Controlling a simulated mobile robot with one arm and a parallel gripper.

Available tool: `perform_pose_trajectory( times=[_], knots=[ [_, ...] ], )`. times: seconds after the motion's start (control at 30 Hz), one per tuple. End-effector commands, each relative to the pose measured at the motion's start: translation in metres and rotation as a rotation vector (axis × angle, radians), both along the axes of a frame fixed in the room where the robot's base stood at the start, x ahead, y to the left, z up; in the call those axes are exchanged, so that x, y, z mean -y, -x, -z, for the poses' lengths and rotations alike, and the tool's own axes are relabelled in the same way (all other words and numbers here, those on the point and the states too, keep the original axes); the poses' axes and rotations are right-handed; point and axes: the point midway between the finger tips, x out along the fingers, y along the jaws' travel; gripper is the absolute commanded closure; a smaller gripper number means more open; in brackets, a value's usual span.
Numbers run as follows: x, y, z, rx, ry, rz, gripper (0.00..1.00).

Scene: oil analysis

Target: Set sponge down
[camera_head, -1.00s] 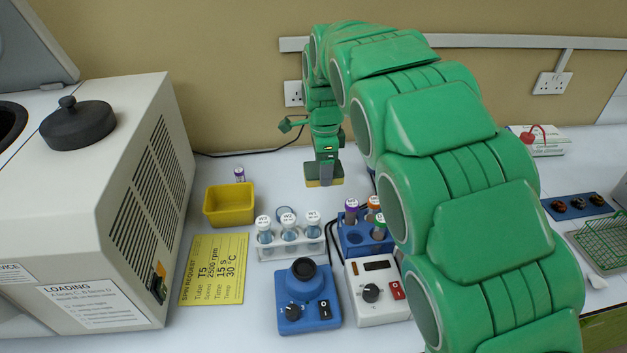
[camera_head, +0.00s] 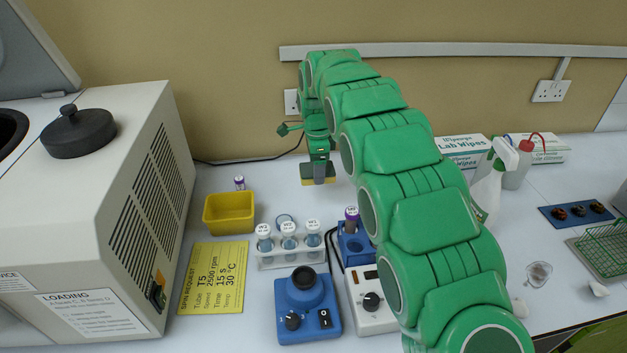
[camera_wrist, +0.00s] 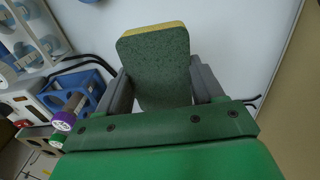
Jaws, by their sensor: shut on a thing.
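The sponge has a dark green scouring face and a yellow body. In the wrist view the sponge (camera_wrist: 158,62) sits between the two grey fingers of my gripper (camera_wrist: 160,88), which is shut on it. In the head view my gripper (camera_head: 319,172) points down near the back of the bench, and the sponge (camera_head: 319,182) shows as a thin yellow and dark strip under the fingers. I cannot tell whether the sponge touches the white bench top.
A yellow tray (camera_head: 229,212) stands left of the sponge, with a small purple-capped tube (camera_head: 239,183) behind it. A white rack (camera_head: 292,257) of tubes and a blue tube rack (camera_head: 354,246) stand in front. A spray bottle (camera_head: 490,183) stands to the right. Bench around the sponge is clear.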

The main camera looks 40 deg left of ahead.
Motion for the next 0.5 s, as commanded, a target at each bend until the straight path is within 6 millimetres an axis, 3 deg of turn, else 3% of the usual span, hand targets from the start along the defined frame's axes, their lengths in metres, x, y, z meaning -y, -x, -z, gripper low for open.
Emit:
perform_pose_trajectory(
  times=[0.5],
  knots=[
    [-0.026, -0.025, 0.04, -0.003, 0.001, 0.0, 0.65]
  ],
)
